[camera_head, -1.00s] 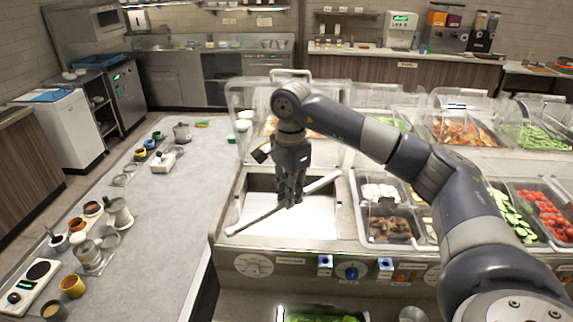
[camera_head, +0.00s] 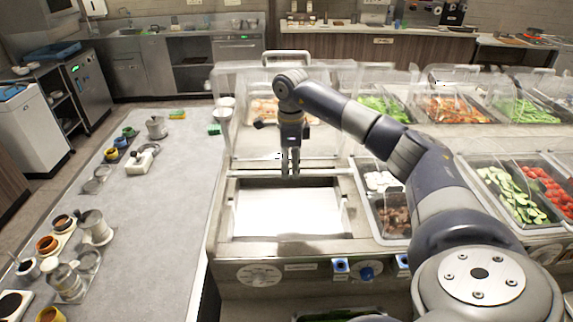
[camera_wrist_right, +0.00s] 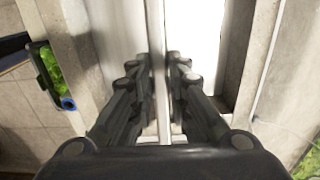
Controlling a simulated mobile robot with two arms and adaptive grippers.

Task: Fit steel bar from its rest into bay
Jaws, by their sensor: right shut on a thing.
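The steel bar (camera_head: 325,171) is a thin, light grey rod. My right gripper (camera_head: 290,171) is shut on it near its middle. In the head view the bar lies level, left to right, along the far side of the open well (camera_head: 285,214) with a white floor. In the right wrist view the bar (camera_wrist_right: 158,55) runs between the two fingers (camera_wrist_right: 160,80), with the white floor beside it on the right. I cannot tell whether the bar touches the counter or hangs just above it. My left gripper is out of view.
Clear covers (camera_head: 235,115) stand behind the well. Food pans with mushrooms (camera_head: 395,218), cucumber (camera_head: 512,192) and tomatoes (camera_head: 548,190) fill the counter to the right. The grey worktop (camera_head: 160,230) at left carries pots and cups along its left side, with free room nearer the well.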

